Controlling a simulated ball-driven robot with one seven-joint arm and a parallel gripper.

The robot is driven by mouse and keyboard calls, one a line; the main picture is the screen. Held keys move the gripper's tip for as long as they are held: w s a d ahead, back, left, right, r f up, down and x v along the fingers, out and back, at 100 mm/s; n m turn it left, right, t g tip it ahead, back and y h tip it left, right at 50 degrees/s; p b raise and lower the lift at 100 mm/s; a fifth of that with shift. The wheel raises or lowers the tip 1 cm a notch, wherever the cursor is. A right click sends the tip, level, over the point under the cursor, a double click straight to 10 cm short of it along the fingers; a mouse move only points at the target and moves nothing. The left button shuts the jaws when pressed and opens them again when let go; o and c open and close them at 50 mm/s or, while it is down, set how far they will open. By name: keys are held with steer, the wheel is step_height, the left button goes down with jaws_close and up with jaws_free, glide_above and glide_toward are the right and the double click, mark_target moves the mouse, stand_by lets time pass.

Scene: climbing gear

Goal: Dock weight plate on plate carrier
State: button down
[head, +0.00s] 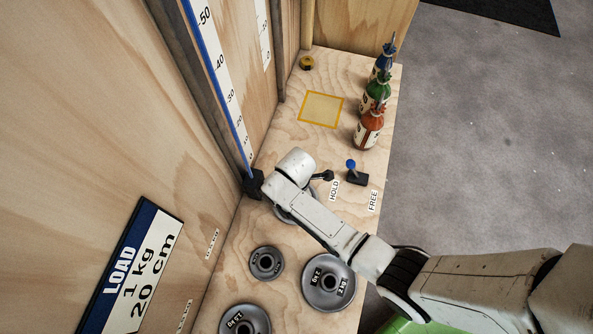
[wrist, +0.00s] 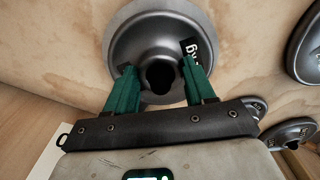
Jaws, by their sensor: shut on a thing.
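In the wrist view, my gripper (wrist: 158,70) has its two green fingers on either side of the raised centre of a grey weight plate (wrist: 157,28). The plate has a dark keyhole-like opening and a partly hidden label. In the head view only an edge of this plate (head: 284,214) shows below my arm, and my fingers are hidden. A black block (head: 254,185) sits at the foot of the blue-edged scale, just left of my wrist; I cannot tell whether it is the plate carrier. Whether the plate touches the board is unclear.
Other plates lie nearer: a small one (head: 267,263), a larger one (head: 328,283) and one at the bottom edge (head: 245,321). A HOLD/FREE lever (head: 356,175) stands right of my wrist. Bottles (head: 369,128) line the right edge. A yellow square (head: 321,109) is clear.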

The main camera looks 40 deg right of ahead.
steer(key=shift+w+f, duration=0.1)
steer(key=shift+f, duration=0.05)
steer(key=c, duration=0.7)
jaws_free()
steer(key=shift+o, duration=0.2)
steer(key=shift+f, duration=0.1)
step_height(320, 180, up, 11)
steer(key=p, duration=1.1)
